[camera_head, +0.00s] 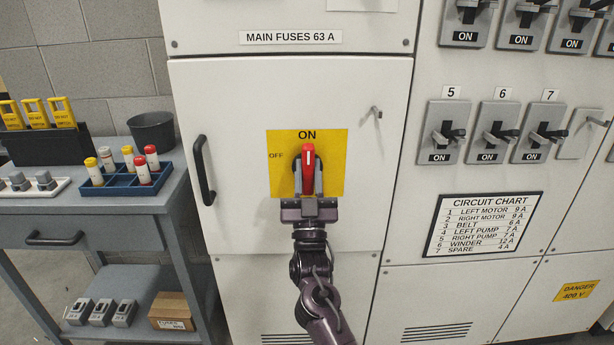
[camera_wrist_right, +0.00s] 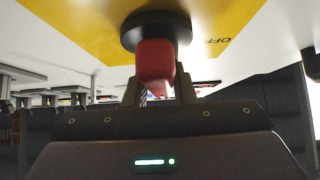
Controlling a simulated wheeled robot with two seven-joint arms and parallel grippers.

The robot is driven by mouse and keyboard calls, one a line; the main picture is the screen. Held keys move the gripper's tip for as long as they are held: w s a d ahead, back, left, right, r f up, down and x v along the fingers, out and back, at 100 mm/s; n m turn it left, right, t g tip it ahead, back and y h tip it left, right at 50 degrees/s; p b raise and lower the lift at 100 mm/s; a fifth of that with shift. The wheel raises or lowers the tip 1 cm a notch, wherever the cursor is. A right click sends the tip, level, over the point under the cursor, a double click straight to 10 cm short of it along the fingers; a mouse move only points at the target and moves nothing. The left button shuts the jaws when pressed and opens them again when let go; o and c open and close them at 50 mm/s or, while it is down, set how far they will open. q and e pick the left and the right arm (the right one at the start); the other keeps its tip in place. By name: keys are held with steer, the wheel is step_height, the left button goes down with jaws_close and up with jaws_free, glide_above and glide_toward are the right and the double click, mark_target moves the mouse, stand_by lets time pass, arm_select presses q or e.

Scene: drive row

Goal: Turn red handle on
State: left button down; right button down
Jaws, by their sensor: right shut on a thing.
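The red handle (camera_head: 308,168) sits on a round black base in the middle of a yellow plate (camera_head: 335,150) on the cabinet door. It stands upright, its upper end toward the word ON at the plate's top; OFF is at the plate's left. My right gripper (camera_head: 308,188) comes from below and is shut on the handle's lower part. In the right wrist view the red handle (camera_wrist_right: 156,65) is between the two fingers, in front of the black base (camera_wrist_right: 156,31). My left gripper is not in view.
The cabinet door has a black pull (camera_head: 203,170) at left and a small metal peg (camera_head: 376,112) at right. Numbered switches (camera_head: 446,132) are farther right. A grey cart (camera_head: 90,215) with fuses in a blue tray (camera_head: 122,182) and a black bin (camera_head: 152,131) stands at left.

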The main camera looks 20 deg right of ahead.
mark_target(308, 184)
steer(key=shift+f, duration=0.35)
steer(key=c, duration=1.4)
jaws_free()
steer(key=shift+w, duration=0.1)
steer(key=shift+o, duration=1)
steer(key=shift+w+d, duration=0.1)
steer(key=shift+w, duration=0.05)
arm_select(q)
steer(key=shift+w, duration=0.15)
arm_select(e)
steer(key=shift+r, duration=0.1)
steer(key=shift+s+f, duration=0.2)
steer(key=shift+s, duration=0.1)
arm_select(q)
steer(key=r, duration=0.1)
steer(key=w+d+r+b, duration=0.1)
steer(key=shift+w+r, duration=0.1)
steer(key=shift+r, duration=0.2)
arm_select(e)
steer(key=v, duration=0.7)
steer(key=shift+f, duration=0.2)
